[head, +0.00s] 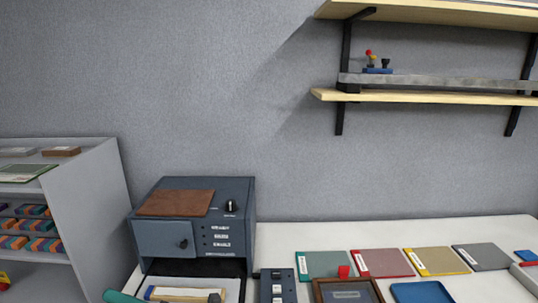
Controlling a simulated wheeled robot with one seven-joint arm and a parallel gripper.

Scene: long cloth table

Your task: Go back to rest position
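My gripper is not in view in the head view, and no part of my arm can be made out for sure. The long white cloth table (300,233) runs along the grey wall across the lower part of the picture. Whether my gripper holds anything cannot be seen.
A dark grey box machine (225,240) with a brown top panel stands at the table's left. Several coloured folders (380,263), a brown tray (375,292) and a blue tray (422,292) lie to its right. A wall shelf (420,97) hangs above; a grey rack (90,190) stands at left.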

